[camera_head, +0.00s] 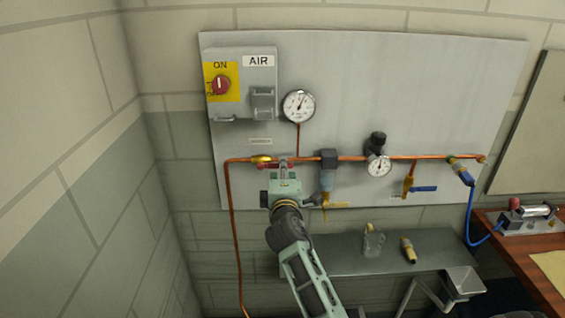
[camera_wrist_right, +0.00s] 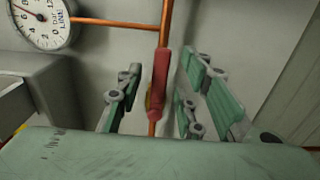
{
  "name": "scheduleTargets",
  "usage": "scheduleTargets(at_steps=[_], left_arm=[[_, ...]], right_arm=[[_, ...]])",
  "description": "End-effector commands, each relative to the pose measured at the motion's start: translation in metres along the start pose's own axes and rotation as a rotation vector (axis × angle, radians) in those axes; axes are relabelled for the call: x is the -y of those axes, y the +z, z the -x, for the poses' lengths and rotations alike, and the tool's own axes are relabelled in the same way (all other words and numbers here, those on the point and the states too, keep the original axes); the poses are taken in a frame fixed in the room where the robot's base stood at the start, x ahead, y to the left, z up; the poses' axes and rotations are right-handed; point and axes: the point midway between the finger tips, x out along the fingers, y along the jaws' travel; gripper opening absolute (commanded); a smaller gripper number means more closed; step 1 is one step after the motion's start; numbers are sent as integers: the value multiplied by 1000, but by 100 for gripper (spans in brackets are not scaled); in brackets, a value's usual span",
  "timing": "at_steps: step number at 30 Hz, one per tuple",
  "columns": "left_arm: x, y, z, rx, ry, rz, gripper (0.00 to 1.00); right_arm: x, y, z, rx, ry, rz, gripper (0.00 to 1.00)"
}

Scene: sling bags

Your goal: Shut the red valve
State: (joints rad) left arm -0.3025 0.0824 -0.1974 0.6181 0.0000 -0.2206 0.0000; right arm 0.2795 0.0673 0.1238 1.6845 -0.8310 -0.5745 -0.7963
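The red valve handle (camera_head: 274,166) is on the copper pipe, beside a yellow fitting (camera_head: 261,159), at the left of the grey panel. In the right wrist view the red handle (camera_wrist_right: 160,85) lies along the pipe, with a bit of yellow behind it. My right gripper (camera_head: 284,162) is at the handle's right part and partly hides it. In the wrist view its green fingers (camera_wrist_right: 165,98) are open, one on each side of the handle, with gaps to both. My left gripper is not in view.
A round gauge (camera_head: 298,106) is above the valve. A box with a red ON switch (camera_head: 221,85) is at upper left. A filter (camera_head: 327,170), a regulator (camera_head: 378,160) and a blue-handled valve (camera_head: 423,189) are to the right. A grey shelf (camera_head: 335,256) is below.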

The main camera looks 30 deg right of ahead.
Motion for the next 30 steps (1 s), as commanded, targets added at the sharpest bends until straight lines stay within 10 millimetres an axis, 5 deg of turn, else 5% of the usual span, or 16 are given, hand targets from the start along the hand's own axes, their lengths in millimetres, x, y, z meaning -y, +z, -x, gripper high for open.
scheduleTargets(at_steps=[7, 18, 30], left_arm=[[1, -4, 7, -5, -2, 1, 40], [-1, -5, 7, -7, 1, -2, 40], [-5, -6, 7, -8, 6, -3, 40]], right_arm=[[0, 0, -27, -1, -1, 0, 34], [1, 0, -33, -1, -1, -2, 34], [1, 0, -32, -2, -1, -2, 0]])
